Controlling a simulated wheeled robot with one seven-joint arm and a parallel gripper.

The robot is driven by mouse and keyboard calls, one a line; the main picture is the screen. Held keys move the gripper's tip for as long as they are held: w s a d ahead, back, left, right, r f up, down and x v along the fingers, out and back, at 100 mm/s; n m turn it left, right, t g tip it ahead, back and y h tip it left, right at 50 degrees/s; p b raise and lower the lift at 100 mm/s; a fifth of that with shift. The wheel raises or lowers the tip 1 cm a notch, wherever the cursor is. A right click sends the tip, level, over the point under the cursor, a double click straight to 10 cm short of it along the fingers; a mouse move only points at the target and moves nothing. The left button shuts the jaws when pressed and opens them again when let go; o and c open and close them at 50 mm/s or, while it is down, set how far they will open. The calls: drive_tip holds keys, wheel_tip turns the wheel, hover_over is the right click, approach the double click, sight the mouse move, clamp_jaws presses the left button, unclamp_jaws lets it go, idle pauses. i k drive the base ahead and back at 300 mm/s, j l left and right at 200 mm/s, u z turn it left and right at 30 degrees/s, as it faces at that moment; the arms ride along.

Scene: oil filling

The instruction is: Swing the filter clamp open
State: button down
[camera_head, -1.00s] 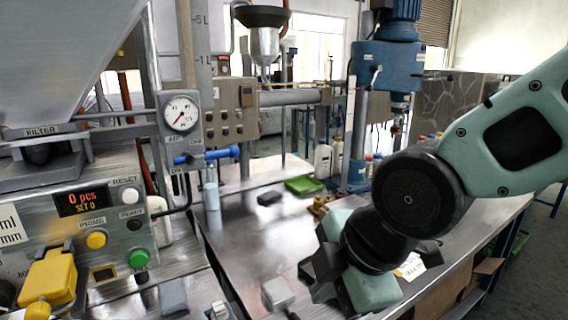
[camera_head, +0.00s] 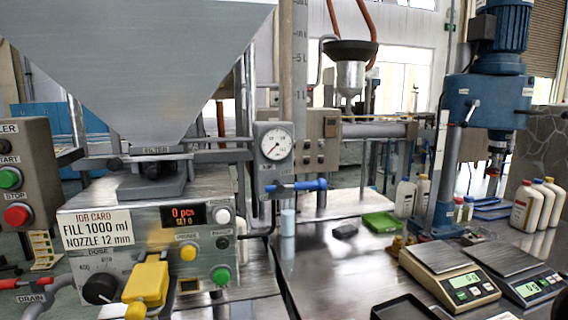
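The filter housing (camera_head: 153,168) sits under the grey hopper (camera_head: 150,60), on top of the filling machine. It is a dark block on a grey base, below a plate labelled FILTER (camera_head: 156,150). A horizontal metal bar (camera_head: 215,156) runs from beside it toward the pressure gauge (camera_head: 275,144). I cannot make out which part is the clamp, or whether it is open or closed. My gripper is not in view now.
The machine's front panel (camera_head: 130,255) carries knobs, buttons and a yellow block (camera_head: 148,283). A start/stop box (camera_head: 22,188) stands at the left. Two scales (camera_head: 450,270) and a blue drill-like machine (camera_head: 488,100) are at the right. The steel bench (camera_head: 335,265) has clear room.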

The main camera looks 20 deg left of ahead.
sight(115, 163)
drive_tip(key=u, duration=1.5)
